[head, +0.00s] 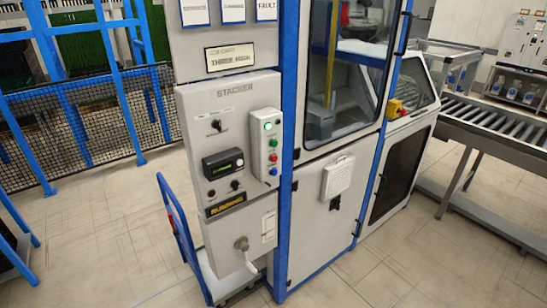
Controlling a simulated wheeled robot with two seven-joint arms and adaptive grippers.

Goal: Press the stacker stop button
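A grey panel marked STACKER (197,128) stands in the middle of the head view. A pale push-button box (256,150) is mounted on its right side. From top to bottom it carries a whitish button (268,126), a green button (273,143), a red button (273,158) and a blue button (273,172). Their labels are too small to read. Below left, a dark sign with yellow lettering (226,205) appears to read RUNNING. Neither of my grippers is in view, so nothing of mine shows near the buttons.
A yellow-and-red button (397,108) sits on the machine housing at right. A lever handle (243,248) sticks out low on the panel. A blue-framed cart (180,235) stands beside the cabinet. A roller conveyor (490,118) runs at right. The tiled floor (110,240) at left is clear.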

